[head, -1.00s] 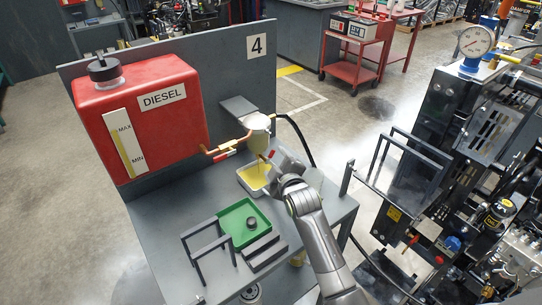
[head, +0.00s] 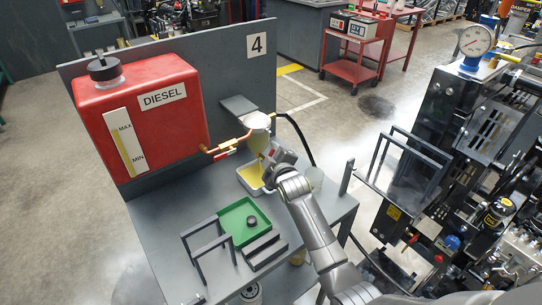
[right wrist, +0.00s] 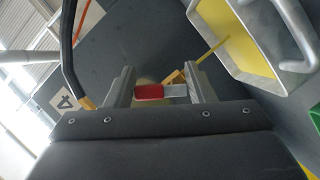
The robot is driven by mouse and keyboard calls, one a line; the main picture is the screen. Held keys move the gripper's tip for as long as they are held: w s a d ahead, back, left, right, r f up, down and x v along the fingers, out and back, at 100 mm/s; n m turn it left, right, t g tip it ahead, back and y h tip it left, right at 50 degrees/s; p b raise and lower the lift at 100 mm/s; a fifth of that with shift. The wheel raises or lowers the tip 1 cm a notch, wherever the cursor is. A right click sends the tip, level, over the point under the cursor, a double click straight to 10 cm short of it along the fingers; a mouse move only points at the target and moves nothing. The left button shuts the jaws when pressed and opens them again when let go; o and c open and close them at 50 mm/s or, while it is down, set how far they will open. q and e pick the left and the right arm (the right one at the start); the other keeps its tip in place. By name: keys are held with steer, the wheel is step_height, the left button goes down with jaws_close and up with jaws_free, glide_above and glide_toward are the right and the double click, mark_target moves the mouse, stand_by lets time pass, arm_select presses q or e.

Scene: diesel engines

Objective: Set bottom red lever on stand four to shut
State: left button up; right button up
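The stand marked 4 (head: 257,44) carries a red diesel tank (head: 150,118) and a filter with a yellowish bowl (head: 258,138). The bottom red lever, below the bowl, is mostly hidden by my right gripper in the head view. In the right wrist view the red lever (right wrist: 149,92) lies crosswise in the gap between my right gripper's fingers (right wrist: 160,88). The fingers are apart; I cannot tell whether they touch the lever. A thin yellow stream (right wrist: 212,50) runs towards the tray. My left gripper is not in view.
A tray of yellow liquid (head: 246,179) stands under the filter. Another red lever (head: 222,155) sits on the copper pipe. A green tray (head: 235,212) and a dark bracket (head: 203,258) are nearer. A black hose (head: 304,138) curves behind my gripper. An engine (head: 455,150) stands right.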

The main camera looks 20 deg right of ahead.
steer(key=c, duration=0.5)
steer(key=shift+d+m+y+p, duration=0.1)
steer(key=shift+m+y+p, duration=0.2)
steer(key=shift+m+p, duration=0.4)
steer(key=shift+d+f+m+g+y+p, duration=0.1)
steer(key=shift+f+m+g+y+p, duration=0.15)
steer(key=shift+m+g+y+p, duration=0.5)
steer(key=m+y, duration=0.1)
steer(key=m, duration=0.1)
steer(key=f+m+g+y+b, duration=0.1)
steer(key=m, duration=0.1)
steer(key=shift+f+m, duration=0.2)
steer(key=shift+m, duration=0.05)
steer(key=o, duration=1)
steer(key=shift+c, duration=0.2)
